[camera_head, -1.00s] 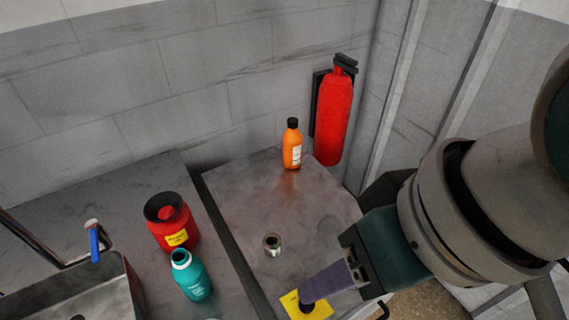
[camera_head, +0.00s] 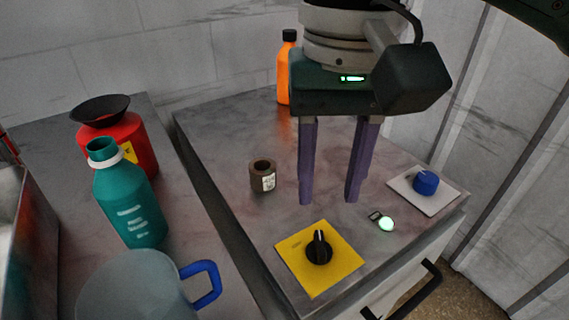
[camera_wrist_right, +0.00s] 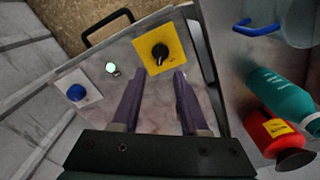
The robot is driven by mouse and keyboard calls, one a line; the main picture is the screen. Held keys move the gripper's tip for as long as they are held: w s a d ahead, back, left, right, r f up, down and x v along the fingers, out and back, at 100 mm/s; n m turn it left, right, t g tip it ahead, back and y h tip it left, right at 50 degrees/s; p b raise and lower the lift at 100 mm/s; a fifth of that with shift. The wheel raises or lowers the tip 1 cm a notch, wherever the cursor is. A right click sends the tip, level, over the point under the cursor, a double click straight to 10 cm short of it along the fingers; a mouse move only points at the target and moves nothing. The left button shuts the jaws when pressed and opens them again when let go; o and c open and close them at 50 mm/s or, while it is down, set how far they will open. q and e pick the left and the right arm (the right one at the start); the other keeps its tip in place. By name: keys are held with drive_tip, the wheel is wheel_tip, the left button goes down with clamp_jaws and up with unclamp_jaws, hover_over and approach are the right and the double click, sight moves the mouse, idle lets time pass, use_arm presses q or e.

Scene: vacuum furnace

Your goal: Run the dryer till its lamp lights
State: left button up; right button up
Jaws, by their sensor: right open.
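The dryer's top (camera_head: 225,130) is a grey marbled surface. On it, a black knob (camera_head: 319,246) sits on a yellow plate (camera_head: 340,268), and a small round lamp (camera_head: 386,224) glows pale green. A blue knob (camera_head: 426,181) on a white plate (camera_head: 438,201) is to the lamp's right. My right gripper (camera_head: 328,200) is open and empty, its two purple fingers pointing down above the surface behind the black knob. In the right wrist view the black knob (camera_wrist_right: 160,51) lies beyond the fingertips, apart from them, and the lamp (camera_wrist_right: 112,69) shows pale. My left gripper is out of view.
A small brown jar (camera_head: 262,178) stands left of the fingers. An orange bottle (camera_head: 285,70) stands behind. On the left bench are a teal bottle (camera_head: 130,210), a red container with a black funnel (camera_head: 100,110), and a clear jug with a blue handle (camera_head: 208,285).

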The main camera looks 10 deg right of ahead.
sight(321, 242)
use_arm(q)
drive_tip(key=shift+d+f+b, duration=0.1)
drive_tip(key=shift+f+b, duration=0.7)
use_arm(e)
wheel_tip(321, 242, down, 9)
clamp_jaws()
